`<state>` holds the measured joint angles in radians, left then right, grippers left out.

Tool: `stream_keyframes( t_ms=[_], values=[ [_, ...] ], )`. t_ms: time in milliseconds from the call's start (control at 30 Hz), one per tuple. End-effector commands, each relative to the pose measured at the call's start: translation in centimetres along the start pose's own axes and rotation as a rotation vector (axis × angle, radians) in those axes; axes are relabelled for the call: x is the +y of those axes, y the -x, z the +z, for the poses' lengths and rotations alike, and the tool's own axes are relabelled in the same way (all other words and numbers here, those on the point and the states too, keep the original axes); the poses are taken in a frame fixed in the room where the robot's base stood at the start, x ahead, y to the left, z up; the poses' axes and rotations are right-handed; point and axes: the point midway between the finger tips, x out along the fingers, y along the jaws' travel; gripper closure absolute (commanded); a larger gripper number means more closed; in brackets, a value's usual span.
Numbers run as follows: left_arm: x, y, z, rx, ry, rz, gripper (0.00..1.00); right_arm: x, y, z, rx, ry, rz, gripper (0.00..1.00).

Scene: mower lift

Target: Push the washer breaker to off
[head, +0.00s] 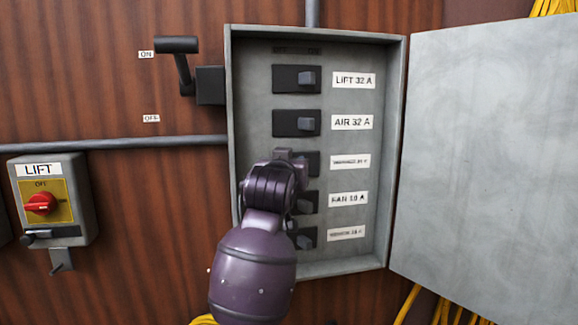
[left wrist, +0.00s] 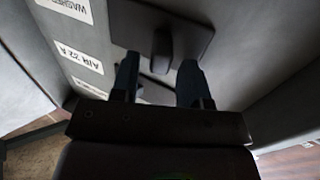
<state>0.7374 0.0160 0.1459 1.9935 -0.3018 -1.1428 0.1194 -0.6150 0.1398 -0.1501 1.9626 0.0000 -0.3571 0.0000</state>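The washer breaker (head: 314,164) is third from the top in the grey box, mostly hidden behind my left gripper (head: 289,154). Its label (head: 349,161) is too blurred to read in the head view. In the left wrist view, upside down, the washer breaker's dark plate and knob (left wrist: 161,46) lie in line with the label starting "WASH" (left wrist: 66,9). My left gripper (left wrist: 158,72) is open, its two fingers apart, with the knob showing between and just beyond the tips. I cannot tell whether they touch it. My right gripper is in neither view.
The lift breaker (head: 297,79) and air breaker (head: 297,123) are above, knobs to the right, under faint OFF and ON marks. The fan breaker (head: 307,202) and another are below. The box door (head: 480,160) stands open right. A lever (head: 180,62) and lift switch (head: 50,200) are left.

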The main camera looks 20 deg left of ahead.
Motion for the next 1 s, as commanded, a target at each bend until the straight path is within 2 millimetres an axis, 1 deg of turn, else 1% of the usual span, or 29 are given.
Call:
stream_keyframes(
  t_ms=[267,367,433,567,800,900,1000],
  values=[
    [0.0,0.0,0.0,0.0,0.0,0.0,0.55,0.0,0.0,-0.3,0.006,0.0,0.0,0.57],
    [0.0,0.4,0.0,0.001,0.0,0.0,0.55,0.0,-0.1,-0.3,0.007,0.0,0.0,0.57],
    [0.0,0.9,0.0,0.001,0.0,0.0,0.55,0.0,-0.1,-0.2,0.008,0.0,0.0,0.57],
    [0.0,2.8,0.1,0.002,0.002,0.0,0.55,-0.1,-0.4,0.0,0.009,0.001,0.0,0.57],
    [0.0,7.2,0.1,0.002,0.002,0.0,0.55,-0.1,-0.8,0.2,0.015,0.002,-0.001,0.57],
    [0.0,8.7,0.1,0.001,0.001,0.001,0.55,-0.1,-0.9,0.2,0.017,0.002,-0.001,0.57],
    [0.0,9.8,0.0,0.001,0.001,0.001,0.55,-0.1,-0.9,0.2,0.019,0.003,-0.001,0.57]
  ],
)
